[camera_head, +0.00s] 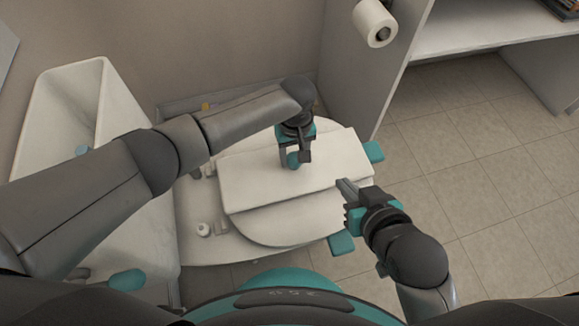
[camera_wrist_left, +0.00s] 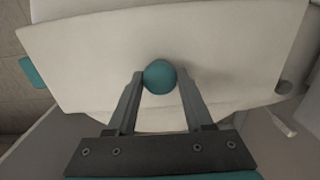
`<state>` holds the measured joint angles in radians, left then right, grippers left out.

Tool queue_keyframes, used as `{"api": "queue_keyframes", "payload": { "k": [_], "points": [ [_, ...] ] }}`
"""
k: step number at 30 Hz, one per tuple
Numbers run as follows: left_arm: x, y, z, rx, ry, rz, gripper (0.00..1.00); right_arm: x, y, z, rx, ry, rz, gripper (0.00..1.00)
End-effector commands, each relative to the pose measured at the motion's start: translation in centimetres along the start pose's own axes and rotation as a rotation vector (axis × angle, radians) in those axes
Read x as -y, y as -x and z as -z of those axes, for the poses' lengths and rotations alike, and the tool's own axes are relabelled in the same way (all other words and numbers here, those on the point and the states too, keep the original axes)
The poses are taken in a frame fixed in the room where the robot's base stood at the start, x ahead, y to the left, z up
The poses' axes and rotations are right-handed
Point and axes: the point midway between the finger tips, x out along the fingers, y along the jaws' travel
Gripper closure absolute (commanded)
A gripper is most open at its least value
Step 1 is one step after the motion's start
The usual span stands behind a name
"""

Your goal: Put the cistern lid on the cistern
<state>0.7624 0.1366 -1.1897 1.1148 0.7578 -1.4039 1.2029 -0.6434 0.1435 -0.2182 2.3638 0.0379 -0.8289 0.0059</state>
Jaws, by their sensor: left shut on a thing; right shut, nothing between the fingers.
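The cistern (camera_head: 62,118) is a tall white open-topped box at the left, partly hidden behind my left arm; its inside shows. The cistern lid (camera_head: 248,178) is a white rectangular slab over the round toilet seat cover. It fills much of the left wrist view (camera_wrist_left: 90,50). My left gripper (camera_head: 294,161) is shut on the lid's round teal knob, which shows between the fingers in the left wrist view (camera_wrist_left: 159,76). Whether the lid touches the seat cover is unclear. My right gripper (camera_head: 347,188) is shut and empty near the lid's right end; contact cannot be told.
The white toilet seat cover (camera_head: 285,226) lies under the lid, with teal pieces (camera_head: 374,152) at its edge. A toilet roll (camera_head: 374,22) hangs on a grey partition (camera_head: 345,70). Tiled floor (camera_head: 480,180) lies open at the right.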

Motion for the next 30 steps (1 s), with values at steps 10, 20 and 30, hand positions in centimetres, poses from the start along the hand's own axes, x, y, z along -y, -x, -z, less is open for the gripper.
{"api": "queue_keyframes", "payload": {
  "k": [10, 20, 30],
  "points": [
    [0.0, 0.01, 0.01, 0.0, 0.0, 0.0, 1.0, 0.0, 0.0, 0.0, 0.0, 0.0, 0.0, 1.0],
    [-0.1, 0.19, 0.07, -0.001, 0.0, -0.003, 1.0, 0.01, 0.05, 0.06, 0.0, 0.0, 0.0, 1.0],
    [-0.1, 0.57, 0.06, -0.001, 0.0, -0.003, 1.0, 0.03, 0.35, 0.42, 0.0, 0.0, 0.0, 1.0]
  ]
}}
